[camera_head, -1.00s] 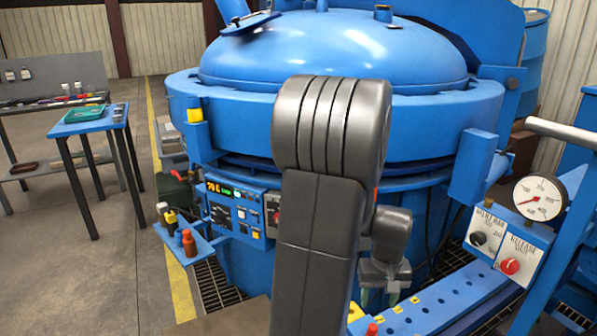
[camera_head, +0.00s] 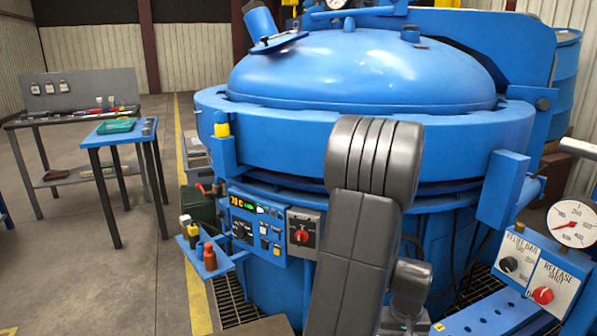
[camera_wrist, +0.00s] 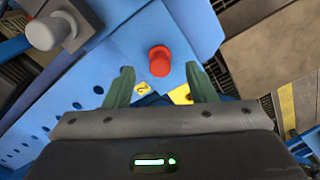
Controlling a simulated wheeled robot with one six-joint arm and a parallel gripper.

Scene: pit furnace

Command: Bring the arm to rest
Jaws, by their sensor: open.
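My arm rises in front of the furnace in the head view, bent at the top, with its lower part coming down at the right. My gripper (camera_wrist: 162,88) shows in the wrist view with its two green fingers apart and nothing between them. Beyond the fingertips is a red knob (camera_wrist: 160,61) on a blue surface (camera_wrist: 190,20); I cannot tell the exact gap. In the head view the gripper's fingers are hidden or out of frame.
The blue pit furnace (camera_head: 270,135) with its domed lid fills the middle. A control panel (camera_head: 262,228) and small shelf (camera_head: 222,262) are on its front. A gauge panel (camera_head: 545,262) stands at right. A blue table (camera_head: 100,138) stands at left, with open floor before it.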

